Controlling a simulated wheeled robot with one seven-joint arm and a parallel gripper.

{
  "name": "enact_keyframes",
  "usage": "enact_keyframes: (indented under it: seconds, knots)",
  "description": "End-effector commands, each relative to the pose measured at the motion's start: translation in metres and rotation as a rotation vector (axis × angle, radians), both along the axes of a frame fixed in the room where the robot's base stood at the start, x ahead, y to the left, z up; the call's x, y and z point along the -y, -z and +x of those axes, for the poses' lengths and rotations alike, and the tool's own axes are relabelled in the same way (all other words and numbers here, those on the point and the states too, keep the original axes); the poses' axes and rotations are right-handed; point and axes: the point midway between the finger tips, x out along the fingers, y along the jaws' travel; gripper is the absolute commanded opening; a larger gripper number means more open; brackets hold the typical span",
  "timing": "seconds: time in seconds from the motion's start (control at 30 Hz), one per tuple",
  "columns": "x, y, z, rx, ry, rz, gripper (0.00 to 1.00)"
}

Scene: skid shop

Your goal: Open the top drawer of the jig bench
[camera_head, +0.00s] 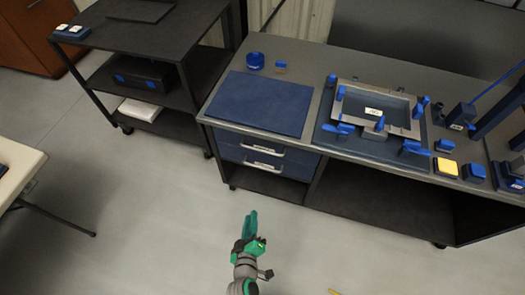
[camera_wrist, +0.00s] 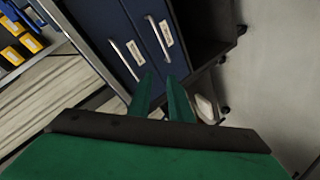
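The jig bench (camera_head: 225,92) stands ahead, with two blue drawers at its left end. The top drawer (camera_head: 228,137) looks shut, flush with the lower drawer (camera_head: 232,155). Its pale bar handle (camera_head: 263,150) is partly beside a white label. In the wrist view the bench is turned, so the top drawer's handle (camera_wrist: 124,61) is on the left and the lower drawer's handle (camera_wrist: 158,39) on the right. My gripper (camera_head: 251,222) is in front of the drawers, apart from them. Its green fingers (camera_wrist: 160,80) are apart with nothing between them.
A blue mat (camera_head: 262,103) and a jig plate (camera_head: 370,145) with blue clamps lie on the bench top. A dark cart (camera_head: 140,40) stands to the left. A pale table (camera_head: 18,165) is at the left edge. The floor before the drawers is clear.

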Motion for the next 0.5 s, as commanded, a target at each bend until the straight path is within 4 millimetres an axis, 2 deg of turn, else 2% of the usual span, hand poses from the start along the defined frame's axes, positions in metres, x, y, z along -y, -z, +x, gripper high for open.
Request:
enact_keyframes:
  seconds: [0.03, 0.17, 0.3, 0.4, 0.5]
  knots:
    - [-0.001, 0.002, 0.025, 0.006, -0.006, -0.069, 0.18]
    - [0.001, 0.004, 0.078, 0.009, -0.006, -0.260, 0.18]
    - [0.005, -0.007, 0.129, 0.021, 0.010, -0.444, 0.18]
    - [0.007, -0.018, 0.157, 0.030, 0.026, -0.545, 0.18]
    - [0.009, -0.027, 0.175, 0.037, 0.040, -0.613, 0.18]
